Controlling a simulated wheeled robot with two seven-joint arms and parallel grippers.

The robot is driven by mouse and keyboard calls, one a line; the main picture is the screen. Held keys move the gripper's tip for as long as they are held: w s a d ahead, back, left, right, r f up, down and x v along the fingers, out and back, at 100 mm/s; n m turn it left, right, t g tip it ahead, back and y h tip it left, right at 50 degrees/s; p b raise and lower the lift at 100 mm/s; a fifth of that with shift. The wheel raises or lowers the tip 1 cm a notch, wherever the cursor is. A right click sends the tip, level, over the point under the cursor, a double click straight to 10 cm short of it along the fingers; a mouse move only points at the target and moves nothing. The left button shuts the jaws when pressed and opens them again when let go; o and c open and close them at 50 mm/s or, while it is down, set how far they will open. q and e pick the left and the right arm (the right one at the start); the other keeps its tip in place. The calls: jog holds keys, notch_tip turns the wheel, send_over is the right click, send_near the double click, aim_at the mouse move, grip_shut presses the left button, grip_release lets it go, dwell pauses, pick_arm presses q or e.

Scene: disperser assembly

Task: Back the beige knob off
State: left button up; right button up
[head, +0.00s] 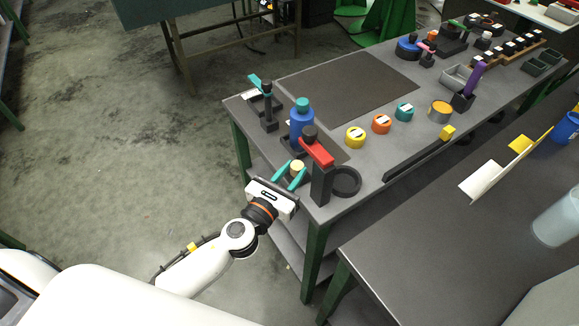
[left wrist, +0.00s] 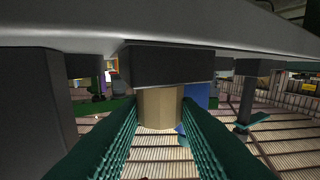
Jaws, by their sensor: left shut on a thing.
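The beige knob (head: 297,166) is at the near left corner of the long dark table, by a dark base. My left gripper (head: 292,173) reaches it from the near side, with one teal finger on each side. In the left wrist view the knob (left wrist: 160,107) shows between the two ribbed teal fingers (left wrist: 160,128), against a dark block (left wrist: 170,65). The gripper is shut on the knob. Whether the knob has turned cannot be told. My right gripper is not in view.
A black post with a red top (head: 317,152) stands just right of the gripper, beside a black ring (head: 346,181). A blue bottle (head: 301,127) stands behind. Yellow (head: 355,138), orange (head: 381,124) and teal (head: 404,111) round pieces lie farther right. The dark mat (head: 345,85) is clear.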

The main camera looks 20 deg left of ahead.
pick_arm(q)
jog(key=shift+d+n+y, duration=0.25)
jog(key=shift+n+y, duration=0.9)
jog(key=shift+y, duration=0.55)
jog(key=shift+d+n+y, duration=0.25)
jog(key=shift+n+y, duration=0.9)
jog(key=shift+y, duration=0.85)
jog(key=o, duration=1)
jog(key=shift+c, duration=0.2)
